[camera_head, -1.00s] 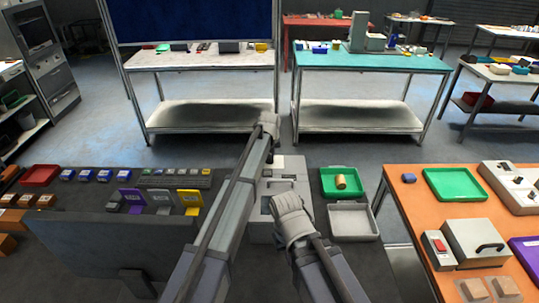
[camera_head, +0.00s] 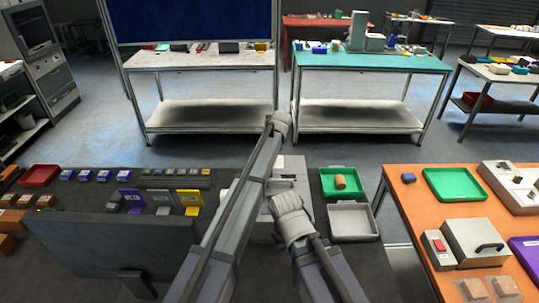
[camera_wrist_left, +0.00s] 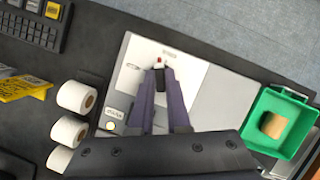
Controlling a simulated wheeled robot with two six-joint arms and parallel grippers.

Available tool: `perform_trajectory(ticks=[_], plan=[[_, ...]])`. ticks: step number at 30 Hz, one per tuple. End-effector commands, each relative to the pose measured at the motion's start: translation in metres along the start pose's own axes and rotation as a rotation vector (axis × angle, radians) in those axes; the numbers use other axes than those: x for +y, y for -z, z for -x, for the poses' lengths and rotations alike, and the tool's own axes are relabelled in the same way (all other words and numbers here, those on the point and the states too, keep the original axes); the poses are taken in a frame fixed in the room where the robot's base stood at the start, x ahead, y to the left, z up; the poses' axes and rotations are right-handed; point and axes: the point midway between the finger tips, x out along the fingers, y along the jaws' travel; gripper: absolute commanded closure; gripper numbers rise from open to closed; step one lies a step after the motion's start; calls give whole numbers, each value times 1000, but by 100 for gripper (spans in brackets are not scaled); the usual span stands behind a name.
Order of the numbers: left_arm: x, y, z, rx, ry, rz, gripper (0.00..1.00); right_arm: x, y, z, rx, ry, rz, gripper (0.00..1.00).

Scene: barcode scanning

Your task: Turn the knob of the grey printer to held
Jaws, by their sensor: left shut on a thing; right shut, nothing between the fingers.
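The grey printer (camera_head: 289,184) stands in the middle of the dark bench, partly covered by my arms in the head view. The left wrist view shows its pale top (camera_wrist_left: 205,98), with a small red mark in front of the fingers. My left gripper (camera_wrist_left: 161,80) is over the printer, with its two purple fingers shut on a small dark piece, apparently the knob (camera_wrist_left: 160,87). The knob's setting cannot be read. In the head view the left fingers are hidden. My right gripper (camera_head: 284,204) is shut and empty near the printer's front; its fingertips are hardly visible.
A dark panel (camera_head: 110,245) is at left, an orange table (camera_head: 415,200) at right.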

Motion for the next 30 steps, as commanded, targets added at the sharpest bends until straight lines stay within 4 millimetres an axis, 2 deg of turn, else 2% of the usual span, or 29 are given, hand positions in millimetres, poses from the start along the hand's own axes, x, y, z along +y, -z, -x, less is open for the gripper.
perform_trajectory(ticks=[30], plan=[[-6, -4, -2, 1, -355, 854, 100, 0, 0, 0, 0, 0, 0, 100]])
